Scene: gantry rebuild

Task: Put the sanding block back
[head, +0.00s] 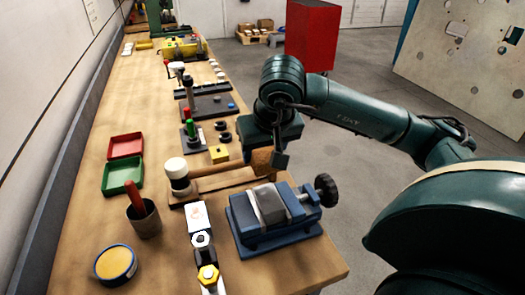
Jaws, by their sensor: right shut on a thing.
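My right gripper (265,157) is above the right part of the bench, pointing down, with its arm coming in from the right. It is shut on a brown, cork-coloured block (262,162), which looks like the sanding block. The block is just behind the blue vise and by the handle end of the mallet (207,182). I cannot tell whether the block touches the bench or the handle. My left gripper is out of view.
The blue vise (262,232) stands near the bench's right edge.

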